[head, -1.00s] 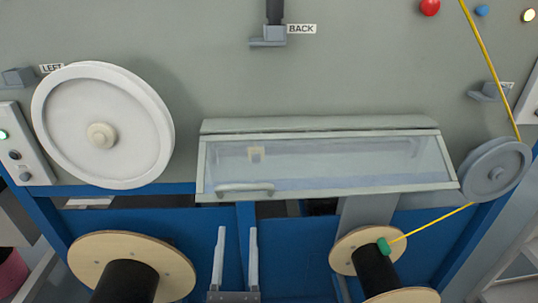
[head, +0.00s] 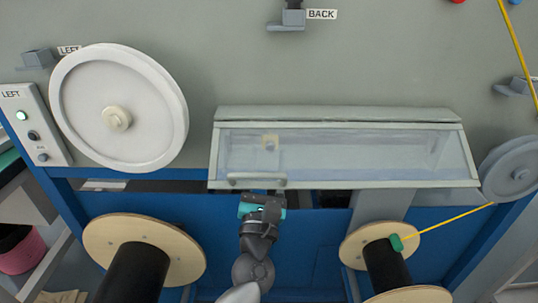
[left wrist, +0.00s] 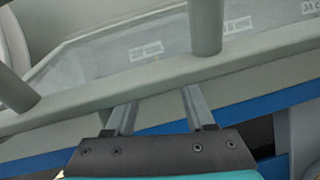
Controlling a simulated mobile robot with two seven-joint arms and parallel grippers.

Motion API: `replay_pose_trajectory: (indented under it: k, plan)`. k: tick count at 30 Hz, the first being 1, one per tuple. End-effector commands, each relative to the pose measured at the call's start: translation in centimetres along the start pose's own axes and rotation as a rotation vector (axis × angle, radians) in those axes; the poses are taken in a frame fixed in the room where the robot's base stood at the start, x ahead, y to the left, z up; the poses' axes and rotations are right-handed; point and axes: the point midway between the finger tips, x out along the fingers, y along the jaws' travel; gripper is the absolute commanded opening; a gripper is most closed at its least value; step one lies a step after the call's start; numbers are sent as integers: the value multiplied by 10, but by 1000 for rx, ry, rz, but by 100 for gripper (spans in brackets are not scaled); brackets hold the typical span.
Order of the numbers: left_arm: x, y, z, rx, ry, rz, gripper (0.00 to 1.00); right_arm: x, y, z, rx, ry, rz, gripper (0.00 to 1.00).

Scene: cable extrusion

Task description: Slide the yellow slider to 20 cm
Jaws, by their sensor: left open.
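A small pale yellow block (head: 270,142), seemingly the slider, shows dimly through the clear panel of the shut cover (head: 350,157). The cover has a grey handle (head: 245,180) at its lower left edge. My left gripper (head: 263,192) is at the cover's lower edge, by the right part of the handle. Two round handle posts (left wrist: 205,25) show there. The scale marks are too small to read. My right gripper is not in view.
A large white wheel (head: 118,108) is at left, above a wooden spool (head: 185,250). At right, a yellow cable (head: 455,217) runs between a grey pulley (head: 512,170) and another spool (head: 352,243). A control box (head: 30,115) is at far left.

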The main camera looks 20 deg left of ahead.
Motion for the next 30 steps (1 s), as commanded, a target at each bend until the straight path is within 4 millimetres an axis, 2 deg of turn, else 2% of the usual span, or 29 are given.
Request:
replay_pose_trajectory:
  k: [6,14,27,29,30]
  plan:
    - [14,0,0,0,0,0,54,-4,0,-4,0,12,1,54]
    - [15,0,0,0,1,0,54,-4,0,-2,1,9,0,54]
    - [14,0,0,0,1,-2,7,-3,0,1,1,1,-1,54]
    - [14,0,-1,0,2,-2,0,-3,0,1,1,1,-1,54]
    - [14,0,-1,0,2,-2,0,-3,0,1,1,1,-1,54]
